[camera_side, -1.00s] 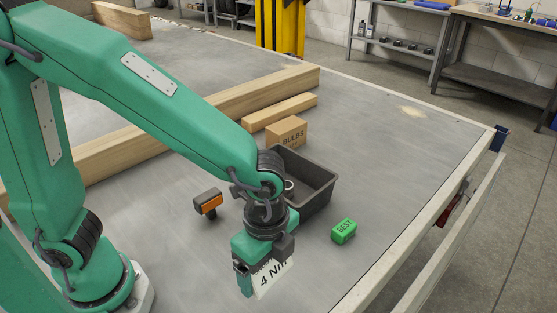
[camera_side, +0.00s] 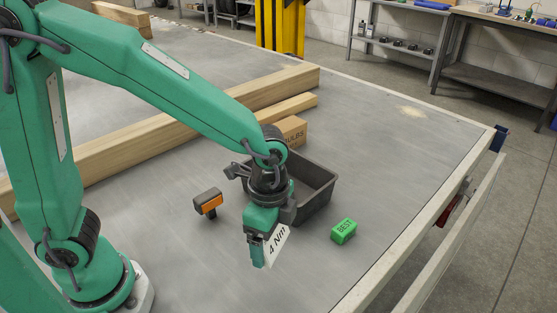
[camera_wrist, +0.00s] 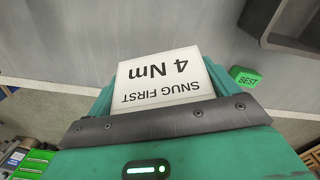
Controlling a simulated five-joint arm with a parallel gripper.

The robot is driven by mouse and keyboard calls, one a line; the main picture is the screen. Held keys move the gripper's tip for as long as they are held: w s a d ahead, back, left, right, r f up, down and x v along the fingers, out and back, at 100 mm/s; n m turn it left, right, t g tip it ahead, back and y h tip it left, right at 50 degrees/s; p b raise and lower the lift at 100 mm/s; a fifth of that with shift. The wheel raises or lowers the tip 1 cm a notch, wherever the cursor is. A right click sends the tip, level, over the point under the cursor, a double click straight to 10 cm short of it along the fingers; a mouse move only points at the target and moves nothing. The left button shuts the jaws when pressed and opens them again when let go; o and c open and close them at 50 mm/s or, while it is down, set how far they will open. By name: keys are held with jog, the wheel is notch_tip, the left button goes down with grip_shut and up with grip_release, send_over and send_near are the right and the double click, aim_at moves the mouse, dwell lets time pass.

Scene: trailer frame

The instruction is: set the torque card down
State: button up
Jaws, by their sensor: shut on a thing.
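The torque card (camera_side: 277,246) is white with black print reading "4 Nm" in the side view. In the wrist view the card (camera_wrist: 162,84) also reads "SNUG FIRST", upside down. My gripper (camera_side: 262,250) is shut on the card, which hangs tilted from the jaws. The card is in front of the dark bin and left of the green block. Part of the card is hidden by the jaws. From these views I cannot tell how far its lower edge is from the trailer bed.
A dark open bin (camera_side: 318,207) stands behind my gripper. A green block marked "BEST" (camera_side: 343,230) lies to the right, and an orange and black item (camera_side: 208,203) to the left. A cardboard box (camera_side: 293,131) and wooden beams (camera_side: 125,150) lie behind. The bed's front is clear.

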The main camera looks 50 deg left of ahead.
jog(key=w+a+n, duration=0.7)
jog(key=a, duration=0.5)
jog(key=n, duration=0.7)
send_over(207, 179)
notch_tip(207, 179, down, 7)
jog(key=shift+w+a+r, duration=0.1)
jog(key=shift+f, duration=2.05)
jog(key=shift+f, duration=0.1)
jog(key=o, duration=0.8)
jog(key=shift+c, duration=0.2)
